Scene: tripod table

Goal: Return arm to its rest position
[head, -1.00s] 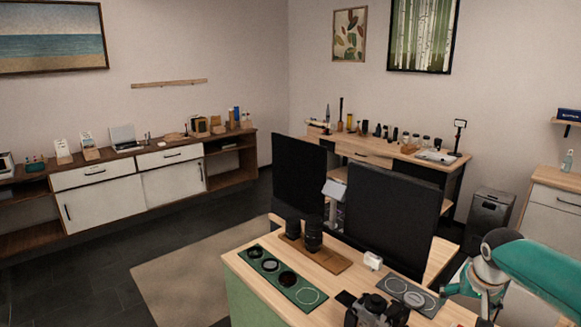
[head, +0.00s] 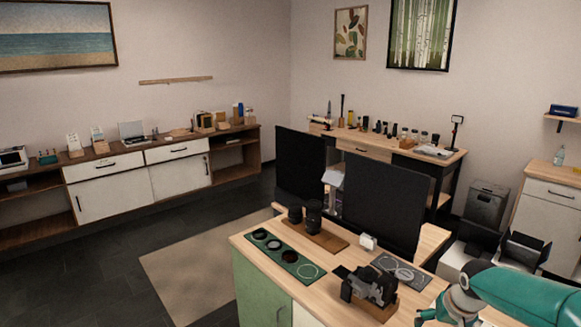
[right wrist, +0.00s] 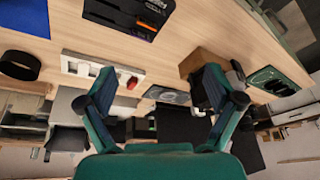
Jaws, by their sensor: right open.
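My right arm comes in from the right edge of the head view, and its gripper (head: 440,317) is low over the near right part of the desk (head: 318,318). In the right wrist view the two fingers stand wide apart, open with nothing between them (right wrist: 160,88). A black camera (head: 372,286) sits on a wooden block (head: 383,312) to the left of the gripper. My left arm is not in view.
A green mat with rings (head: 285,257), dark lenses (head: 313,216) and a grey mat (head: 400,271) lie on the desk. Two dark screens (head: 382,210) stand behind. In the right wrist view, a white power strip (right wrist: 100,70) is near the left finger.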

